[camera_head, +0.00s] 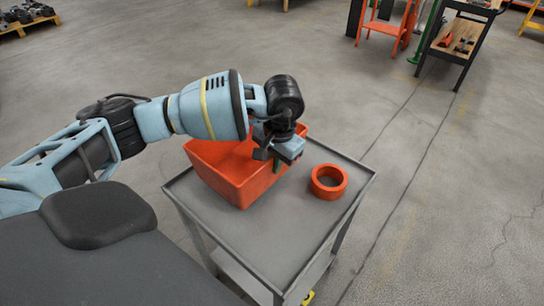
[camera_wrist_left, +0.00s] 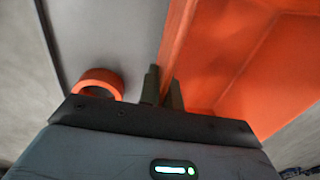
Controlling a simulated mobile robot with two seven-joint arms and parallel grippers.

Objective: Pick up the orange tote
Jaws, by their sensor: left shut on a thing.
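The orange tote (camera_head: 225,169) stands on a grey cart top (camera_head: 265,238), at its back left part. It is an open box, and my left arm covers part of its far side. My left gripper (camera_head: 280,163) is at the tote's right wall. In the left wrist view the two fingers of my left gripper (camera_wrist_left: 163,88) are shut on the wall of the orange tote (camera_wrist_left: 235,62), one finger on each side. I cannot tell whether the tote touches the cart top. My right gripper is not in view.
An orange ring (camera_head: 329,182) lies on the cart top, right of the tote, and also shows in the left wrist view (camera_wrist_left: 98,84). The cart's front part is clear. A workbench (camera_head: 458,38) and an orange step stand (camera_head: 384,26) stand far back.

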